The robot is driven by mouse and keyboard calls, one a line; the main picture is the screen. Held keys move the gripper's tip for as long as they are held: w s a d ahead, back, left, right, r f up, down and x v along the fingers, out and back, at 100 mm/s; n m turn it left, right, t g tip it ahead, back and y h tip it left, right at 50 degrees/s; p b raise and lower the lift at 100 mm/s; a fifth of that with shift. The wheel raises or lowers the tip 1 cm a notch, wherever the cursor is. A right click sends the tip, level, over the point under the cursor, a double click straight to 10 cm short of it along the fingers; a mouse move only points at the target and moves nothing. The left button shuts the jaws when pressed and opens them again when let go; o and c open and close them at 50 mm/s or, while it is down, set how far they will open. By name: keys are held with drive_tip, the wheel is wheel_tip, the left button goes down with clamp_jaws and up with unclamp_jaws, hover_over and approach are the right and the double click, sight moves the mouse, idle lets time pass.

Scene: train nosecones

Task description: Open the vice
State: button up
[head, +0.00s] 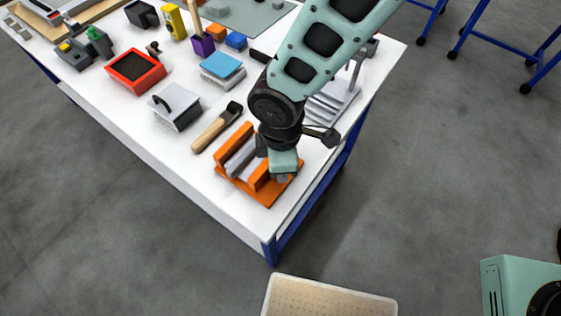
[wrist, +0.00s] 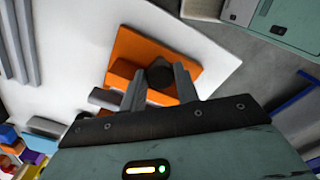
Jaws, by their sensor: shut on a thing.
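The orange vice (head: 233,140) sits near the table's front corner in the head view. It has an orange base, upright orange jaws and a grey part between them. In the wrist view its orange base (wrist: 133,48) lies ahead of my fingers. A dark, many-sided knob (wrist: 160,72) on the vice is between the two grey fingers. My gripper (head: 283,165) is over the right part of the vice and points down; in the wrist view my gripper (wrist: 160,84) is shut on the knob. The gripper body hides the knob in the head view.
A wooden-handled tool (head: 210,132) lies just behind the vice. A grey ribbed holder (head: 332,104) stands to the right of my arm. A grey box with a handle (head: 178,110) and a red tray (head: 135,80) are farther left. The table (head: 190,165) is bare along its front edge.

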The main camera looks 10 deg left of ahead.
drive_tip(key=shift+a+n, duration=0.15)
drive_tip(key=shift+n, duration=0.15)
drive_tip(key=shift+s+a+r, duration=0.1)
drive_tip(key=shift+s+a, duration=0.05)
drive_tip(key=shift+a, duration=0.05)
idle(1.0)
drive_tip(key=o, duration=1)
drive_tip(key=shift+c, duration=0.2)
drive_tip(key=shift+w, duration=0.2)
